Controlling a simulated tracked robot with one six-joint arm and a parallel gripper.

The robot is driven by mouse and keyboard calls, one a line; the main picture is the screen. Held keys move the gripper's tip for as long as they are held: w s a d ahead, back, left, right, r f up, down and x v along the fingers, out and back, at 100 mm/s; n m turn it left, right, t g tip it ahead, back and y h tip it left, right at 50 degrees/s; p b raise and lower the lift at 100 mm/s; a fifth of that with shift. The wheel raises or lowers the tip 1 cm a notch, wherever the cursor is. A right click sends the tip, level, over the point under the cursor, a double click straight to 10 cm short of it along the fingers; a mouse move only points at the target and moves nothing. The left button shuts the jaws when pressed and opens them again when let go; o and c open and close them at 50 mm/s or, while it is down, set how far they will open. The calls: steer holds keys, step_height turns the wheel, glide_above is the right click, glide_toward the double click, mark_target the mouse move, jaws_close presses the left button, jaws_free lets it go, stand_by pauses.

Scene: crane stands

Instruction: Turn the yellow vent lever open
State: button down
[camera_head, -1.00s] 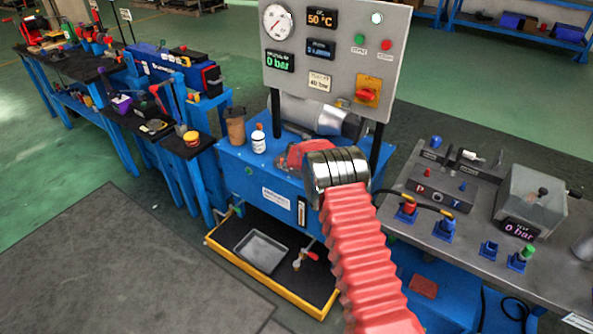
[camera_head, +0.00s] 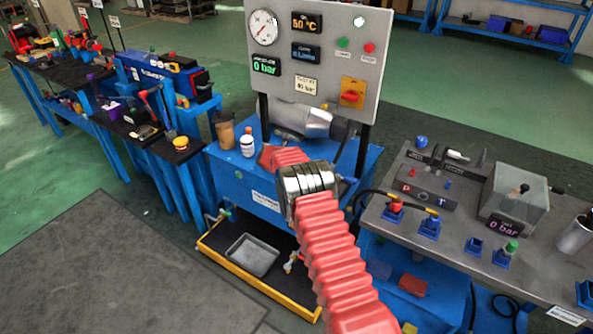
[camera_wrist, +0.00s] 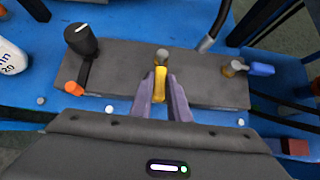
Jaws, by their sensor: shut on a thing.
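The yellow vent lever (camera_wrist: 160,84) shows in the wrist view on a dark grey block. It points toward my gripper from a metal stem at its far end. My gripper (camera_wrist: 161,92) is shut on the lever, with one purple-grey finger on each side of it. In the head view my red, bellows-covered arm hides the lever and the gripper.
The grey valve block (camera_wrist: 118,78) also carries a black knob (camera_wrist: 80,40) at left and a blue-handled valve (camera_wrist: 258,68) at right. A white bottle (camera_wrist: 10,58) stands at far left. The gauge panel (camera_head: 318,50) rises behind my arm. A yellow-edged tray (camera_head: 262,289) sits low in front.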

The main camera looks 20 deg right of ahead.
steer(key=shift+s, duration=0.1)
steer(key=c, duration=1.7)
jaws_free()
steer(key=shift+a+r, duration=0.1)
steer(key=shift+a, duration=0.05)
steer(key=v, duration=1.3)
steer(key=shift+s+a+r, duration=0.15)
